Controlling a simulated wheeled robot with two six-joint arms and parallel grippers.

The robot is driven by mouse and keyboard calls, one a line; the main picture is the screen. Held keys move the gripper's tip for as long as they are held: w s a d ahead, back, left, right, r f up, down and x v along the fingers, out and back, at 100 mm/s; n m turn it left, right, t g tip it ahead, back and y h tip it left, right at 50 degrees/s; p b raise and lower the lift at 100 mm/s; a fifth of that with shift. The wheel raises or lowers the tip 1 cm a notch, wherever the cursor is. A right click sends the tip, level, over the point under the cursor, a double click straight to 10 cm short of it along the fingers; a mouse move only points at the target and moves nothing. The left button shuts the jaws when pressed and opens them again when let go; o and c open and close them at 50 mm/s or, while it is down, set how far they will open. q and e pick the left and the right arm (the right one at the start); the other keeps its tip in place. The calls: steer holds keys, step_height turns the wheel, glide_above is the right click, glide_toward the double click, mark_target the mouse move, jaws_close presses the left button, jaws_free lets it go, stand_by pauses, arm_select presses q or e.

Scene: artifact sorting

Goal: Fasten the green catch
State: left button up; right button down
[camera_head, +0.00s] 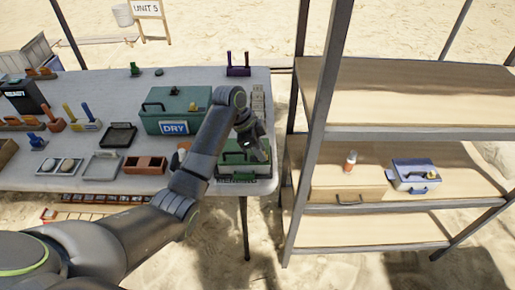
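A small dark green case (228,172) sits at the right front corner of the table, with a pale label on its front that I cannot read surely. My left gripper (256,153) points down at the top of this case and covers part of it. I cannot tell whether it touches the case or whether its fingers are open. The green catch cannot be made out at this size. A larger green box (200,107) marked DRY stands behind and to the left, its lid down. My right gripper is not in view.
The grey table (95,91) holds trays, stamps and a black box (22,97) on the left. A shelf rack (330,95) stands close on the right, carrying a blue-grey case (413,175) and a small red-and-white bottle (350,161). A narrow gap separates table and rack.

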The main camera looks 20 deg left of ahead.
arm_select(q)
steer(key=shift+o, duration=1.3)
steer(key=shift+r, duration=0.1)
steer(key=shift+a+r, duration=0.2)
steer(key=shift+r, duration=0.15)
steer(key=p+v, duration=0.8)
steer(key=v, duration=0.8)
steer(key=shift+r, duration=0.25)
